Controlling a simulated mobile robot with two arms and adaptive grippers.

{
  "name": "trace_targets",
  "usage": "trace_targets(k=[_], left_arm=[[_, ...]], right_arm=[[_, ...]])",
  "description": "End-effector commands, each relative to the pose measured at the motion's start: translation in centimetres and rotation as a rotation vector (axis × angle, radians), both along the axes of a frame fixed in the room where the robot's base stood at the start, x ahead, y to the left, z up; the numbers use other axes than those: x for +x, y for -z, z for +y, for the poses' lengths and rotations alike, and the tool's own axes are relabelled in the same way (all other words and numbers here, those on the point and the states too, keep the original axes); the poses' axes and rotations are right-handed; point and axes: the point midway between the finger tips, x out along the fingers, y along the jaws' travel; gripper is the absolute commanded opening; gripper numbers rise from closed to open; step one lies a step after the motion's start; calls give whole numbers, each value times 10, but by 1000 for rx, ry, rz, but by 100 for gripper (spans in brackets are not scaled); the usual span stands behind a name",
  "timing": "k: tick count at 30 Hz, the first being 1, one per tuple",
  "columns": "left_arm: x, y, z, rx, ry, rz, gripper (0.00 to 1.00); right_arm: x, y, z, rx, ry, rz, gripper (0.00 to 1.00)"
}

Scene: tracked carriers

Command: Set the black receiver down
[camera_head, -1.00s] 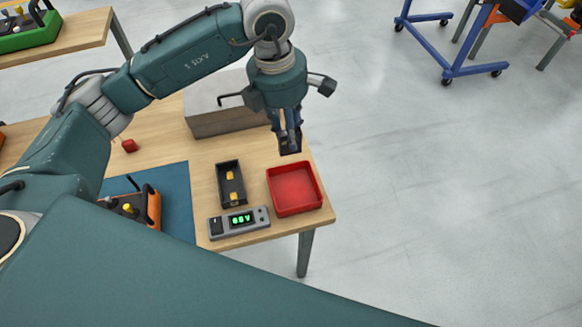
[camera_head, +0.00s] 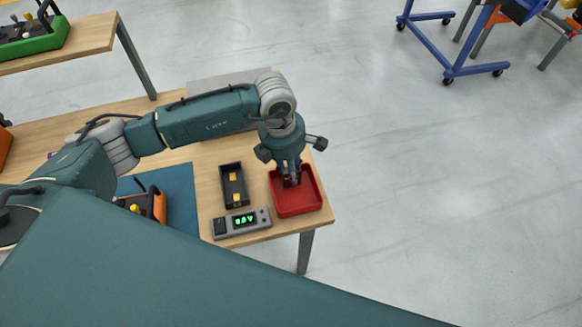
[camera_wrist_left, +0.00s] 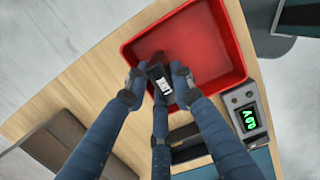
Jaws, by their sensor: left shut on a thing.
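My left gripper (camera_head: 291,181) points down into the red tray (camera_head: 316,200) at the table's right end. In the left wrist view its fingers (camera_wrist_left: 158,78) are shut on a small black receiver (camera_wrist_left: 160,86) with a white label. The receiver is over the red tray's floor (camera_wrist_left: 215,50), inside the outline of its walls; I cannot tell whether it touches the floor. In the head view the fingers mostly hide the receiver. My right gripper is in neither view.
Left of the tray lie a black holder with yellow pieces (camera_head: 225,183) and a grey meter with a green display (camera_head: 262,217). A blue mat (camera_head: 182,195) bears an orange device (camera_head: 158,207). A grey box (camera_head: 205,85) stands behind my arm.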

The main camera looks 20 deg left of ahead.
Motion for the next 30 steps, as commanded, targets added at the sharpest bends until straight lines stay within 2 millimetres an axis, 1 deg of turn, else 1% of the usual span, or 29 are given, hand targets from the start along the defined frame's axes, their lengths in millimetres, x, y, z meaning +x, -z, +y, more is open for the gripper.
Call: trace_targets(k=[6,7,8,16,19,20,23,30], left_arm=[[0,4,0,-1,0,-1,0],[0,2,0,0,0,0,27],[0,2,0,0,0,0,31],[0,1,0,0,-1,0,31],[0,-4,0,0,-1,0,31],[1,-4,0,0,0,-1,31],[1,-18,2,-1,0,-6,31],[-3,-70,7,-1,0,-6,31]], right_arm=[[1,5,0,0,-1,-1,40],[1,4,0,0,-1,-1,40],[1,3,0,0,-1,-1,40],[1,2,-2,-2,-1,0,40],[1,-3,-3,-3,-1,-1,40],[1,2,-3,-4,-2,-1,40],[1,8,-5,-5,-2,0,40],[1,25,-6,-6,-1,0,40]])
